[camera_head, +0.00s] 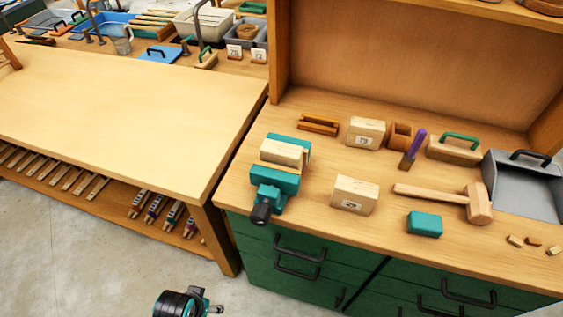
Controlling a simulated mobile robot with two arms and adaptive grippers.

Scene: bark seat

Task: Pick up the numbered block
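Two pale wooden blocks with printed number labels stand on the wooden workbench top (310,215). The front numbered block (356,187) has a label that looks like 29. The rear numbered block (366,125) stands behind it, near the bench's middle, and its label looks like 79. Both blocks stand free, with nothing gripping them. A black and teal part that may be mine shows at the bottom edge, well below the bench top. No fingertips of either gripper can be made out.
A teal vise (275,188) holding a plain wood block stands left of the front block. A teal block (424,223), a mallet (479,203), a purple-handled tool (416,142) and a grey dustpan (520,185) lie to the right. The left table (120,105) is mostly clear.

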